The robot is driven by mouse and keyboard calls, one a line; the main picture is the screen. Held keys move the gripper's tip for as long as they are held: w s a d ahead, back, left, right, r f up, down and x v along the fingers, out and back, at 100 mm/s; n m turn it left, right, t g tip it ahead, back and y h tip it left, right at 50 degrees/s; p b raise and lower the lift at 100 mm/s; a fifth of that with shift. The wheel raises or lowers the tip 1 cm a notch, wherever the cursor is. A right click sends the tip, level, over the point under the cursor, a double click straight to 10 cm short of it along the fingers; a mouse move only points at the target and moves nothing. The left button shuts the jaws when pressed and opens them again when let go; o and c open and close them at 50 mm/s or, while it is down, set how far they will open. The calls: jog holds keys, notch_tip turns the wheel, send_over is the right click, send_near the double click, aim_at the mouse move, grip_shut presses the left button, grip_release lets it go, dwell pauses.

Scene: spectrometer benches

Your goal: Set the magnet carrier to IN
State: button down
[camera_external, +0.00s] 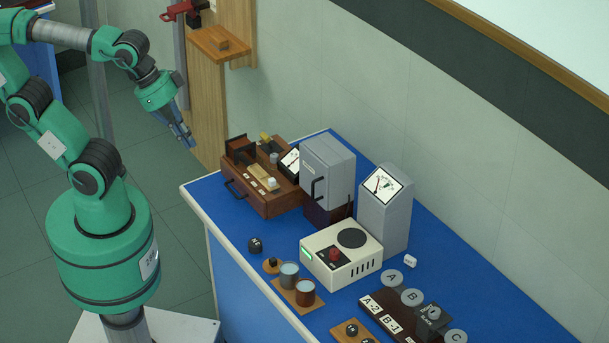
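A brown wooden apparatus box (266,203) stands at the far left end of the blue bench, with a black handle (236,190) on its front. On its top are a pale wooden sliding piece (263,177), a dark block (239,148) and small white labels too small to read. This may be where the magnet carrier sits; I cannot tell which part it is or its setting. A small dial meter (290,161) stands beside it. My gripper (184,138) hangs in the air left of and above the box, pointing down, apart from everything. Its finger gap is too small to judge.
A grey cabinet (327,165) with a black handle, a grey meter box (385,220) and a cream device (340,262) with a red knob stand along the wall. Two cups (289,276) and lettered discs (391,277) lie nearer. A wooden wall shelf (217,44) is above.

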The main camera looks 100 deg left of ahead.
jog(key=w+a+f+g+y+b, duration=0.1)
jog(key=w+f+y, duration=0.5)
jog(key=f, duration=0.6)
jog(key=w+a+f+g+y, duration=0.1)
jog(key=w+f+g+y, duration=0.1)
jog(key=w+f+y, duration=0.4)
jog(key=w+a+f+g+y+b, duration=0.1)
jog(key=w+f+y, duration=0.5)
jog(key=f, duration=1.1)
jog(key=shift+w+a+f+g+b, duration=0.15)
jog(key=shift+w+f+g+b, duration=0.15)
jog(key=shift+w+g, duration=0.35)
jog(key=shift+s+a, duration=0.1)
jog(key=shift+s, duration=0.05)
jog(key=s+a+b, duration=0.2)
jog(key=s+a, duration=0.1)
jog(key=a, duration=1.9)
jog(key=shift+a+b, duration=0.3)
jog(key=shift+a, duration=0.05)
